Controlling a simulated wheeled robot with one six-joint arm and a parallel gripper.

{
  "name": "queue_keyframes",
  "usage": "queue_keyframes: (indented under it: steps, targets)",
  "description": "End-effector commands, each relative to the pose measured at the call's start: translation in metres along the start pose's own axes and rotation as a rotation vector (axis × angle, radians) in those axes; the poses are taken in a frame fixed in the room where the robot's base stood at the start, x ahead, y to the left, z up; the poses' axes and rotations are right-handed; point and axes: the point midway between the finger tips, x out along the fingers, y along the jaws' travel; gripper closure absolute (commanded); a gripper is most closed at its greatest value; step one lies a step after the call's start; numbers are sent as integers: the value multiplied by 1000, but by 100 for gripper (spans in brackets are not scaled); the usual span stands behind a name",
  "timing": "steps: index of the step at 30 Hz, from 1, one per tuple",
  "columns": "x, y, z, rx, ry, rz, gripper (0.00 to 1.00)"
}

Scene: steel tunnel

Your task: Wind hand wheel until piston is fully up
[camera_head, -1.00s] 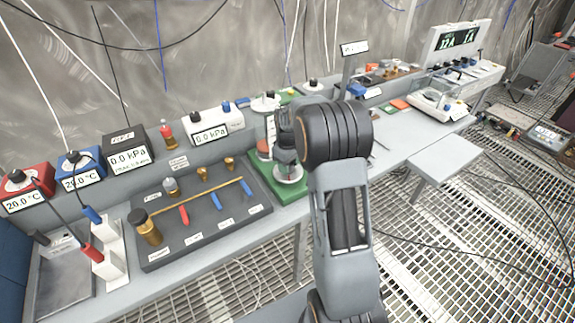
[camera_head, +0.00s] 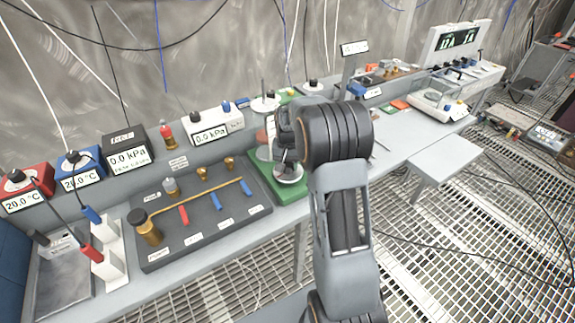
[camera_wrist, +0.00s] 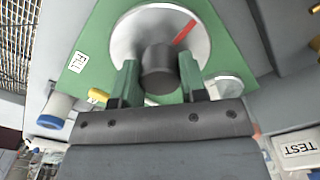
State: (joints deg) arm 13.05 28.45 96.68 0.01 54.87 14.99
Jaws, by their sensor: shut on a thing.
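The hand wheel is a silver disc with a red mark (camera_wrist: 198,48) on a green base plate (camera_wrist: 85,42). A dark round knob (camera_wrist: 160,72) stands on it. My gripper (camera_wrist: 159,78) is shut on this knob, one green finger on each side, in the wrist view. In the head view my gripper (camera_head: 286,152) points down over the wheel (camera_head: 291,174), and my wrist hides part of it. Just left stands an upright apparatus with a white round top (camera_head: 265,103) and a reddish part low down. My arm partly covers it, and I cannot make out the piston's height clearly.
A dark valve panel (camera_head: 200,228) lies left of the green plate (camera_head: 262,186). A white gauge box (camera_head: 212,124) stands behind it. Bare bench lies right of my arm.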

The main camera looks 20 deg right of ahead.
Motion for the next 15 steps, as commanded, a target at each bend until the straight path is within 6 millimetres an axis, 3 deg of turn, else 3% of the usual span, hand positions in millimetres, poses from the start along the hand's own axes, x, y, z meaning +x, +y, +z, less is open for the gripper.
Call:
queue_keyframes:
  steps: [15]
  targets:
    - [-1, 0, 0, 491, 1, 0, 85]
